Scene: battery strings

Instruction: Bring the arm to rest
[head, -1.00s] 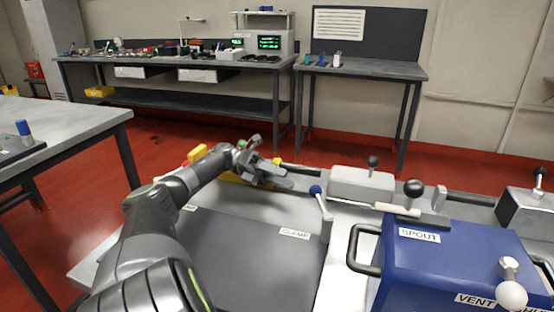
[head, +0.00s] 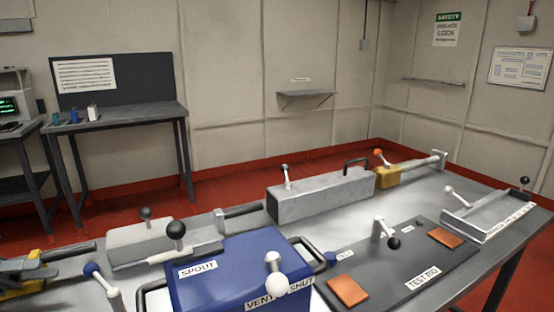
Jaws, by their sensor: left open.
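My left gripper (head: 38,271) shows only in part at the left edge of the head view. Its grey fingers are over or beside a yellow piece (head: 12,288) on the bench. It is open, and I see nothing held in it. I cannot tell whether it touches the yellow piece. The rest of my left arm is out of the frame. My right gripper is not in view.
Close to the gripper stands a lever with a blue knob (head: 92,269). A blue box (head: 225,285) labelled SPOUT and VENT SHUT stands right of it. Behind are grey blocks (head: 318,197) with levers. A dark TEST PIG plate (head: 390,280) lies at right.

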